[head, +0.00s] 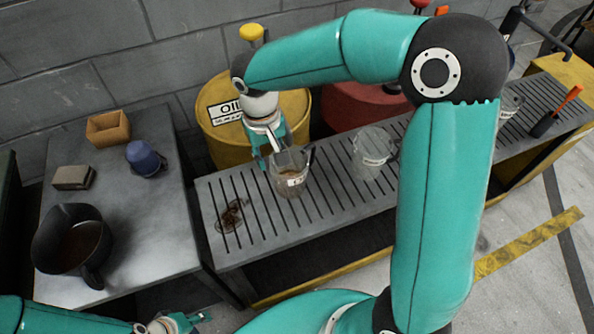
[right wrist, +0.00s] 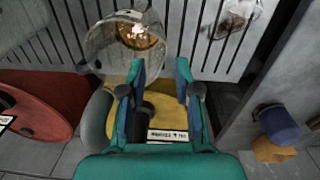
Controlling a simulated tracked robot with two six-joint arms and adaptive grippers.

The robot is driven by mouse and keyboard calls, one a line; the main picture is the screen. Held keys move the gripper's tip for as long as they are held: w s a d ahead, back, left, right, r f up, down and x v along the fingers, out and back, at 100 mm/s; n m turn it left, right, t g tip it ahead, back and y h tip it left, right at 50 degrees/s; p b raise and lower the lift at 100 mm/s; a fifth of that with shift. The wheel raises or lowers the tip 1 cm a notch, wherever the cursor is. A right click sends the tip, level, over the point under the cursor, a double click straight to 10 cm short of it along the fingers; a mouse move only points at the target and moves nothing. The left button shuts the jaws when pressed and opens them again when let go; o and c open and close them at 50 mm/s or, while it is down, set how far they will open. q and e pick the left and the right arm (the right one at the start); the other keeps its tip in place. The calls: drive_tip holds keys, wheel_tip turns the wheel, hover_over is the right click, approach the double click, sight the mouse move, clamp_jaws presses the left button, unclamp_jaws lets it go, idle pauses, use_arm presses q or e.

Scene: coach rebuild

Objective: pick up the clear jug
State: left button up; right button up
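A clear jug (head: 290,180) with a pale label and some brown contents stands on the slatted bench. It also shows in the right wrist view (right wrist: 124,48), at upper left, past the fingertips. Another clear jug (head: 371,155) stands further right on the bench. My right gripper (head: 274,156) reaches down at the jug's back left side. In the right wrist view its two fingers (right wrist: 162,75) are apart with nothing between them; the left finger overlaps the jug's edge, and I cannot tell whether they touch. My left gripper (head: 182,322) is at the bottom edge, partly cut off.
A yellow oil drum (head: 220,139) and a red drum (head: 345,107) stand behind the bench (head: 240,255). A brown stain (head: 230,216) lies left of the jug. The left table (head: 155,235) holds a dark pot (head: 72,245), wooden box (head: 108,128) and blue cup (head: 144,157).

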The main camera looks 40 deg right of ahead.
sight(275, 184)
drive_tip(key=f, duration=0.9)
drive_tip(key=shift+s+d, duration=0.1)
drive_tip(key=shift+d, duration=0.1)
clamp_jaws()
